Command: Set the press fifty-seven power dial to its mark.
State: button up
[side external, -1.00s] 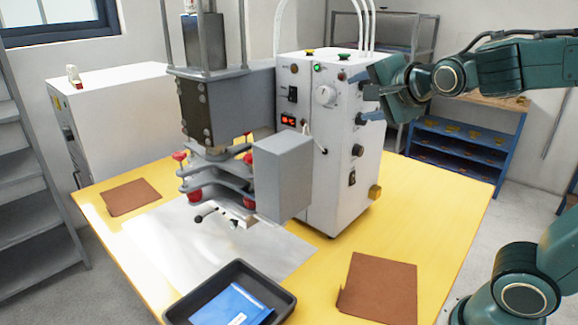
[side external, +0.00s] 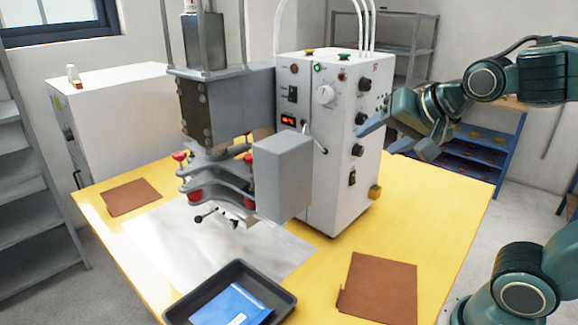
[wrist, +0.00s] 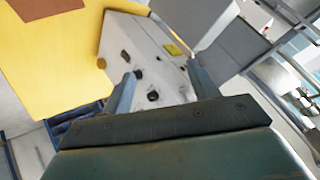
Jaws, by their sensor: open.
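The press's white control cabinet (side external: 335,190) stands on the yellow table. Black knobs sit on the side face towards my arm: an upper knob (side external: 364,84) and a lower knob (side external: 358,150). I cannot read which is the power dial, or its mark. My gripper (side external: 378,139) is open and empty beside that face, near the middle and lower knobs. In the wrist view a dark knob (wrist: 153,96) shows between the spread fingers, with another (wrist: 138,73) farther along. No contact with a knob is visible.
The grey press head (side external: 225,110) and a grey box (side external: 283,175) stand left of the cabinet. A black tray (side external: 287,301) holds a blue packet (side external: 230,306). A brown sheet (side external: 378,288) lies at the front right. Blue shelves (side external: 460,150) stand behind my gripper.

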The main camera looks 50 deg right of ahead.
jog(key=s+a+f+n+g+y, duration=0.1)
jog(key=s+a+f+n+g, duration=0.1)
jog(key=s+n, duration=0.3)
jog(key=shift+s+a+f+n+y, duration=0.35)
jog(key=shift+f+n, duration=0.2)
jog(key=shift+n, duration=0.25)
jog(key=m+t+h, duration=0.6)
jog(key=m+t, duration=0.1)
jog(key=m, duration=1.1)
send_near(326, 95)
jog(key=shift+y, duration=0.25)
jog(key=shift+r+v, duration=0.15)
jog(key=shift+v, duration=0.95)
jog(key=shift+r+v, duration=0.2)
jog(key=shift+v, duration=0.9)
jog(key=shift+w+d+f+n, duration=0.1)
jog(key=shift+w+d+n, duration=0.1)
jog(key=shift+n, duration=0.1)
jog(key=shift+x, duration=6.65)
jog(key=shift+f, duration=0.2)
